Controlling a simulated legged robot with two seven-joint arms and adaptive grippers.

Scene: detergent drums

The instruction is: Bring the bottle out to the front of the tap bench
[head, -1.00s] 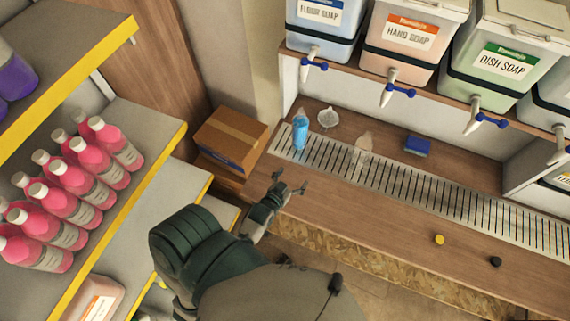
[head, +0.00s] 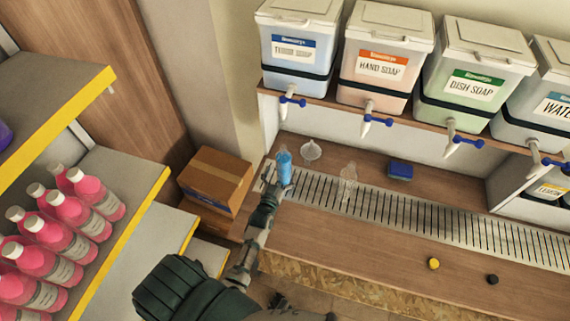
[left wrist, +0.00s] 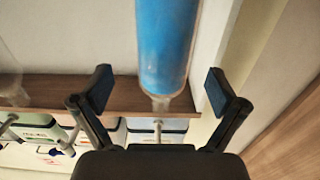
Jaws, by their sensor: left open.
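A bottle of blue liquid (head: 284,168) stands upright on the left end of the slotted metal drip grate (head: 420,217) on the tap bench (head: 340,240). My left gripper (head: 271,180) is at the bottle's left and front side in the head view, its far finger partly hidden. In the left wrist view the blue bottle (left wrist: 167,45) shows between the two spread fingers of the left gripper (left wrist: 158,90), with a gap on each side. The left gripper is open and holds nothing. My right gripper is not in view.
A clear empty bottle (head: 348,184) stands to the right on the grate, with a clear funnel (head: 311,150) and a blue sponge (head: 400,170) behind. Yellow cap (head: 433,263) and black cap (head: 492,279) lie on the bare front strip. Cardboard boxes (head: 215,180) stand left.

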